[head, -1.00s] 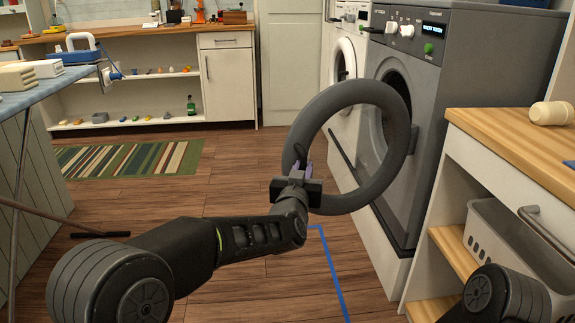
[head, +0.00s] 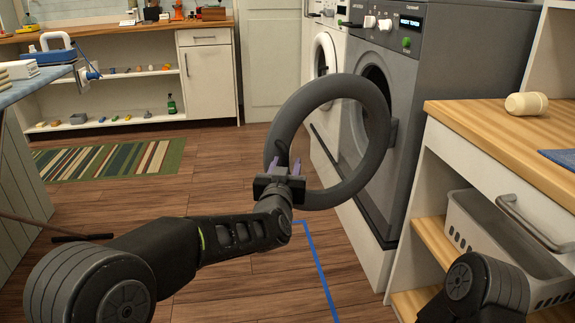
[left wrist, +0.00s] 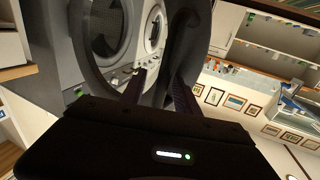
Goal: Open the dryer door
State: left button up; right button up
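The dryer (head: 412,75) is the dark grey machine right of centre in the head view. Its round ring-shaped door (head: 375,185) stands swung well out from the opening, toward me. My left gripper (head: 283,168) is at the door's near left rim, with its two fingers spread apart. A small dark piece of the door shows between or behind the fingers; I cannot tell whether they touch it. In the left wrist view, the fingers (left wrist: 160,92) are apart with the dark door rim (left wrist: 182,45) just beyond them. My right gripper is out of view.
A white washer (head: 325,60) stands behind the dryer. At the right is a wooden-topped cabinet (head: 480,115) with a grey basket (head: 475,235). At the left is an ironing board (head: 40,82). Wood floor with blue tape (head: 322,270) lies clear in the middle.

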pick_arm(q)
jog(key=s+a+p, duration=0.1)
jog(key=s, duration=0.6)
jog(key=shift+s, duration=0.25)
